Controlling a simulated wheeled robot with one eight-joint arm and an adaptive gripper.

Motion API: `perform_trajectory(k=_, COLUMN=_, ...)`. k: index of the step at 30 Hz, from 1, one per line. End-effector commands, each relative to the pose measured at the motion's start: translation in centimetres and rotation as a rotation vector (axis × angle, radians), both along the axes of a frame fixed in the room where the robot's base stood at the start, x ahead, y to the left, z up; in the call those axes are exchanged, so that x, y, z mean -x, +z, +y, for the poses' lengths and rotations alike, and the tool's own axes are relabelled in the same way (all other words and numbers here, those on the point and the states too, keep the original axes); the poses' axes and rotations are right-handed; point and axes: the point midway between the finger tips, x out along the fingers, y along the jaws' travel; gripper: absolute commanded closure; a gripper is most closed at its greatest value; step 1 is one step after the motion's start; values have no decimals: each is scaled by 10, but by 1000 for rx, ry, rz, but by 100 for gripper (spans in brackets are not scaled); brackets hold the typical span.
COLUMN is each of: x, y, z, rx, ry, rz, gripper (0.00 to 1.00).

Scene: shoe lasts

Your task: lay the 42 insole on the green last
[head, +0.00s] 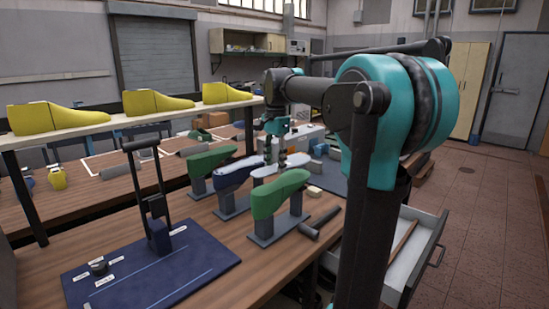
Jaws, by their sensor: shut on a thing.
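Two green lasts stand on grey posts on the wooden bench in the head view: one in front (279,194) and one further back to the left (211,159). A dark blue last (238,173) stands between them. My gripper (275,163) points down behind the front green last. It is shut on a pale, flat, sole-shaped insole (264,171), which lies roughly level just behind the front green last and right of the blue one. No size number is readable on it. Its gap to the lasts cannot be told.
A dark blue board (205,262) with an upright black frame lies at the front left. A hammer (318,224) and a small pale block (314,192) lie right of the front last. Yellow lasts (158,103) sit on a raised shelf. A drawer (409,251) stands open at right.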

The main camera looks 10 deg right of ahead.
Motion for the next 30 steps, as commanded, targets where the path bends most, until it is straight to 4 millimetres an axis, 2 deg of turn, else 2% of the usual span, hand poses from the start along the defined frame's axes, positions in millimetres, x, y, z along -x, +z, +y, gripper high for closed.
perform_trajectory(k=21, x=0, y=-41, z=0, rx=0, ry=6, rz=-1, gripper=77)
perform_trajectory(k=30, x=0, y=-49, z=0, rx=0, ry=8, rz=-2, gripper=77)
